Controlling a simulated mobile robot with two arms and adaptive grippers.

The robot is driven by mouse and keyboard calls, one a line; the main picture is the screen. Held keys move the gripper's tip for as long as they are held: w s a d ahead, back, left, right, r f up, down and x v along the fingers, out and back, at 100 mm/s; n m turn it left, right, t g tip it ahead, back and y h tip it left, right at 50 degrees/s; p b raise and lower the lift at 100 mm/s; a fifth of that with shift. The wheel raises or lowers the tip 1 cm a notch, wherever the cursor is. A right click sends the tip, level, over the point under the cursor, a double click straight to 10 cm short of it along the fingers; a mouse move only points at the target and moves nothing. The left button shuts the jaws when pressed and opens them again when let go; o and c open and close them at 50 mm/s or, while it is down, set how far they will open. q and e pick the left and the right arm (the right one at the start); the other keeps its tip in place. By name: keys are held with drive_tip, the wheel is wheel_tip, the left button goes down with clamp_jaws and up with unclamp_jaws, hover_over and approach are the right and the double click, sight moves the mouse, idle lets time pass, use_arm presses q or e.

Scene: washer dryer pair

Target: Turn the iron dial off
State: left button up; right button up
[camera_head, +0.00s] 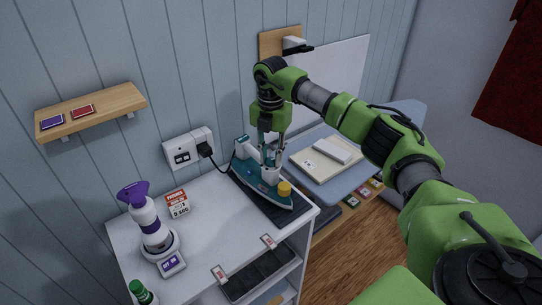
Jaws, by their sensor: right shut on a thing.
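The teal and white iron (247,172) stands on a dark mat at the right end of the white cabinet top, near the wall. My right gripper (270,164) reaches down onto the iron from above. Its fingers are shut at the pale dial (271,175) on the iron's top, behind a yellow knob-like part (285,188). The fingers hide much of the dial, so its setting cannot be read. My left gripper is not in view.
A plug in the wall socket (189,149) feeds the iron's black cord. A purple-topped spray bottle (149,218) and a red-white box (177,202) stand left of the iron. A shelf (100,108) hangs above. An ironing board (365,172) with a folder lies to the right.

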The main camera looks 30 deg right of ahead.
drive_tip(key=n, duration=0.5)
drive_tip(key=shift+n, duration=0.3)
drive_tip(key=n+b, duration=0.1)
drive_tip(key=n, duration=0.9)
drive_tip(key=shift+n, duration=0.4)
drive_tip(key=n, duration=0.4)
drive_tip(key=shift+n+b, duration=0.3)
drive_tip(key=o, duration=1.1)
drive_tip(key=shift+o, duration=0.2)
